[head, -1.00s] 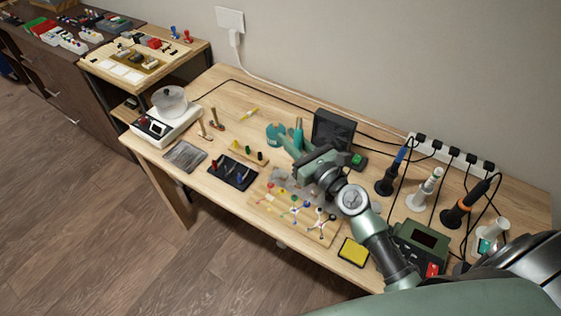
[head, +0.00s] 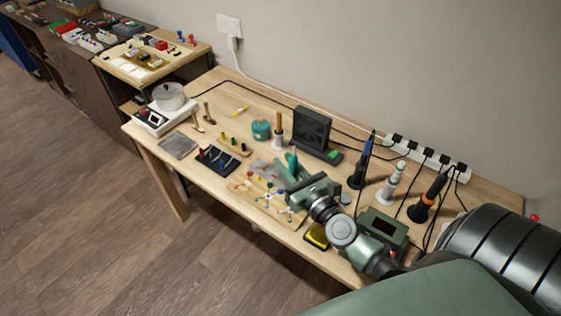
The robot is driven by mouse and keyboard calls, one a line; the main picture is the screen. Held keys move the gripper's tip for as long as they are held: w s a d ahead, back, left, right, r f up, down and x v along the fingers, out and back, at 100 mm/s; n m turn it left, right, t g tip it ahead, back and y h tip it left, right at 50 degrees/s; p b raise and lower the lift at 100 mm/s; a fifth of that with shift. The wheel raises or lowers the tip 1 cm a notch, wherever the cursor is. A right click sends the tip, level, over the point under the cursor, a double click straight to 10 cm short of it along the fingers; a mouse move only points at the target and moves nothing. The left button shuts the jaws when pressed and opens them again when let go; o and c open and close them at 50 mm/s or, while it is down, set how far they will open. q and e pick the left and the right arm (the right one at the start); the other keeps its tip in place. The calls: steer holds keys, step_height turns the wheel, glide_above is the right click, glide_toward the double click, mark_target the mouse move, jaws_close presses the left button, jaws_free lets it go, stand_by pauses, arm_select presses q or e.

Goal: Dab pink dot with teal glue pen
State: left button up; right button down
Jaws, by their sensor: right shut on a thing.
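My right gripper (head: 290,180) is shut on the teal glue pen (head: 292,160), whose teal upper part stands up between the fingers. The fingers are partly hidden by my wrist. The gripper is over the right back part of a pale wooden board (head: 246,199) that carries small coloured dots and thin branching lines. The pen's tip is hidden, so I cannot tell whether it touches the board. The dots are too small here to tell which is the pink one, and my wrist may cover some. My left gripper is not in view.
Behind the gripper stand a tan rod in a white base (head: 278,130), a round teal pot (head: 261,130) and a black box (head: 312,130). A black tray (head: 216,160) lies left. Soldering irons in stands (head: 362,165) and a green station (head: 383,231) crowd the right.

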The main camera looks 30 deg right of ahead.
arm_select(q)
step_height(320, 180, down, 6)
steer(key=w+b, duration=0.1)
steer(key=b, duration=0.4)
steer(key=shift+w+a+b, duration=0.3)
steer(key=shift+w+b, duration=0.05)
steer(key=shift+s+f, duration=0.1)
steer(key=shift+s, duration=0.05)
stand_by(0.8)
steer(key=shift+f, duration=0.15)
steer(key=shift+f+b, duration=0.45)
steer(key=shift+b, duration=0.25)
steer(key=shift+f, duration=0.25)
stand_by(0.6)
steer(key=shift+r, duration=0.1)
stand_by(0.5)
